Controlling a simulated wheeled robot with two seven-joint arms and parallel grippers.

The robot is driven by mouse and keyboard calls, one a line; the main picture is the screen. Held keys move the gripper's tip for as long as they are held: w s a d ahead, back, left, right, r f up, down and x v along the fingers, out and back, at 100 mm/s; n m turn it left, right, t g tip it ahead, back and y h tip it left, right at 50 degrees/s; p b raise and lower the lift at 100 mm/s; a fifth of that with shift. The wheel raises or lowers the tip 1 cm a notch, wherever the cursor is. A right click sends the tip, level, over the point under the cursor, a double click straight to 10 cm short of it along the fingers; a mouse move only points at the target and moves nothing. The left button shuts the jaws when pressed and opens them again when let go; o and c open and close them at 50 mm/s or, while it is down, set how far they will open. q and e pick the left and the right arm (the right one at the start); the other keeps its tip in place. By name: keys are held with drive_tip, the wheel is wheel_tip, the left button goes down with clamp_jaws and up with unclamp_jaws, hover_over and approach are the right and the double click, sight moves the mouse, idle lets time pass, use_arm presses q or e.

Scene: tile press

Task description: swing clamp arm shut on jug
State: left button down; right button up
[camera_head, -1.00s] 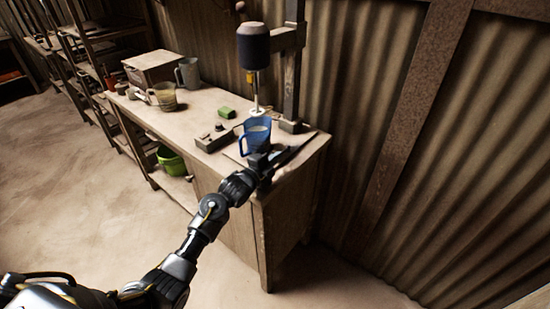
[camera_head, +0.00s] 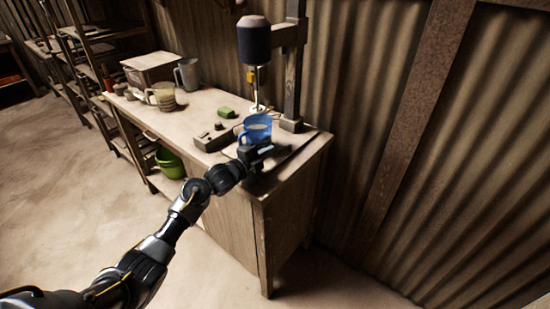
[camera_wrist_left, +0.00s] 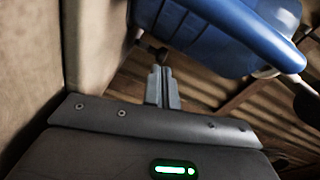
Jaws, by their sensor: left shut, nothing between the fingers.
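The blue jug (camera_head: 258,124) stands on the bench below the mixer head, with pale contents showing at its top. In the left wrist view the jug (camera_wrist_left: 215,35) fills the upper right, close to the fingers. My left gripper (camera_head: 266,149) is at the near side of the jug, shut and empty; its fingertips (camera_wrist_left: 160,72) are together in the wrist view. A dark thin bar (camera_head: 299,150), seemingly the clamp arm, lies to the right of the jug, partly hidden by my gripper. Whether the gripper touches the bar or jug I cannot tell. My right gripper is out of view.
A grey block with knobs (camera_head: 217,137) sits left of the jug, with a green block (camera_head: 227,113) behind it. The mixer head (camera_head: 254,40) hangs above on an upright post (camera_head: 292,75). Mugs (camera_head: 163,97) and a box (camera_head: 150,68) stand farther left.

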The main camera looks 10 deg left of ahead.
use_arm(q)
drive_tip(key=shift+s+d+r+p, duration=0.1)
drive_tip(key=shift+s+r+p, duration=0.1)
drive_tip(key=shift+p, duration=0.1)
drive_tip(key=shift+s+d+r+p, duration=0.2)
drive_tip(key=shift+s+d+p, duration=0.2)
drive_tip(key=shift+s+p, duration=0.15)
drive_tip(key=shift+s+d+r+p, duration=0.2)
drive_tip(key=shift+s+d+p, duration=0.2)
drive_tip(key=shift+s, duration=0.15)
drive_tip(key=b+v, duration=0.1)
drive_tip(key=v, duration=0.3)
drive_tip(key=shift+f, duration=0.15)
drive_tip(key=s+a+b, duration=0.1)
drive_tip(key=s+a, duration=0.2)
drive_tip(key=a, duration=0.1)
drive_tip(key=shift+s, duration=0.3)
drive_tip(key=shift+s+a, duration=0.35)
